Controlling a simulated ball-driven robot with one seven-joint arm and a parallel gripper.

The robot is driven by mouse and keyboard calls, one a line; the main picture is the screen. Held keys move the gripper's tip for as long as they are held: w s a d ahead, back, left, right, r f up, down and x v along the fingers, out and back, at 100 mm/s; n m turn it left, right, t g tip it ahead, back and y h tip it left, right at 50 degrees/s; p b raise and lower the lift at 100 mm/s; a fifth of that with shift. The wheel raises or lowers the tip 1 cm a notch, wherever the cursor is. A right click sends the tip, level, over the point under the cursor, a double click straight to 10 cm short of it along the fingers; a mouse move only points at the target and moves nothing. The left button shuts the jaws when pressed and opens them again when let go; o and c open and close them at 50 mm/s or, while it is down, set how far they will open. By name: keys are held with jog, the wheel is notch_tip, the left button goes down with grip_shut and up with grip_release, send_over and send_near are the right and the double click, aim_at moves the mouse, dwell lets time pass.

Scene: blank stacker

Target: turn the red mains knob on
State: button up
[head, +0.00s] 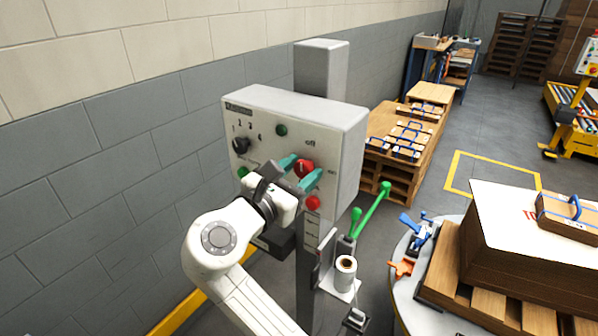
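The red mains knob (304,167) is on the front of a light grey control box (338,125), with an "off" mark above it and an "on" mark to its right. A pale line shows on its face, but its exact setting is too small to tell. My gripper (302,170) is at the panel, its two teal fingers spread on either side of the knob. The fingers look open around it; I cannot tell whether either touches it. The fingers partly hide the knob's edges.
A red button (312,203) is just below the knob. A black numbered selector (241,145) and a green lamp (281,130) share the panel. Green-handled levers (372,210) and a tape roll (345,268) are below right. The block wall is close on the left.

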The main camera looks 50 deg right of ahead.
jog(key=c, duration=0.6)
jog(key=shift+c, duration=0.2)
jog(key=m+p, duration=0.1)
jog(key=m, duration=0.5)
jog(key=shift+m, duration=0.3)
jog(key=m+b, duration=0.1)
jog(key=m, duration=0.2)
jog(key=m+b, duration=0.1)
jog(key=m, duration=0.1)
jog(key=shift+s+f+b, duration=0.1)
jog(key=shift+f+b, duration=0.15)
jog(key=shift+b, duration=0.05)
jog(key=m+b, duration=0.3)
jog(key=m, duration=0.3)
jog(key=shift+b, duration=0.4)
jog(key=shift+m, duration=0.3)
